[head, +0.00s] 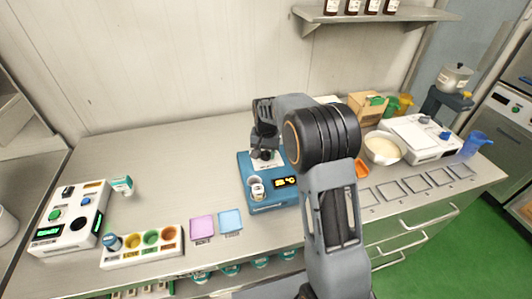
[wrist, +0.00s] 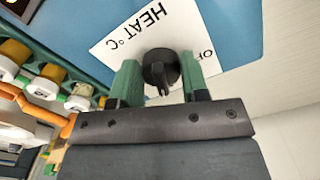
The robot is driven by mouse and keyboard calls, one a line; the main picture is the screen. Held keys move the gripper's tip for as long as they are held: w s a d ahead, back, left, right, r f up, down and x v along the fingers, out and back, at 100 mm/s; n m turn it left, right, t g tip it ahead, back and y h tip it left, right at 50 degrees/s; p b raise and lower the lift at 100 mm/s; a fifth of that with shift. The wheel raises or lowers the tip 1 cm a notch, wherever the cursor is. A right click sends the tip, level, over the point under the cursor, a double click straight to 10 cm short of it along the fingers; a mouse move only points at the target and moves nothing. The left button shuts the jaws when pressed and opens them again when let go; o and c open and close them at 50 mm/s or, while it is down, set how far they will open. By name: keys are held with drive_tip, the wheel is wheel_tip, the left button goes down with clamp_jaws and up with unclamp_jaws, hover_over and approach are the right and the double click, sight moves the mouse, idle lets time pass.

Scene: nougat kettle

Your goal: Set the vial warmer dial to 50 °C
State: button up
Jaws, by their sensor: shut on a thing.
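The vial warmer (head: 268,204) is a blue box on the bench, with a small lit orange display (head: 286,182) whose reading is too small to make out. A white-capped vial (head: 257,188) stands in its front left. In the wrist view, the black dial (wrist: 160,68) sits on a white plate (wrist: 125,45) with upside-down "HEAT °C" and part of "OFF". My gripper (wrist: 161,78) is shut on the dial, one green finger on each side. The dial's ridge points down in that view; the scale marks are hidden. In the head view my gripper (head: 264,154) is over the warmer's back.
A control box (head: 62,222), a tray of coloured cups (head: 140,255) and pink and blue mats (head: 202,228) lie to the left. A bowl (head: 384,150), a white device (head: 425,145) and a blue cup (head: 474,145) are at right. The bench's back left is clear.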

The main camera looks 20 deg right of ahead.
sight(265, 152)
drive_tip(key=o, duration=0.9)
drive_tip(key=shift+c, duration=0.2)
wheel_tip(265, 152, up, 14)
drive_tip(key=shift+b, duration=0.4)
drive_tip(key=s+f+n+t, duration=0.2)
drive_tip(key=s, duration=1)
drive_tip(key=s+f+n+t, duration=0.1)
drive_tip(key=s+n+t, duration=0.1)
drive_tip(key=s, duration=1.1)
drive_tip(key=shift+d+f+n, duration=0.2)
drive_tip(key=shift+f+n, duration=0.1)
drive_tip(key=shift+f, duration=0.1)
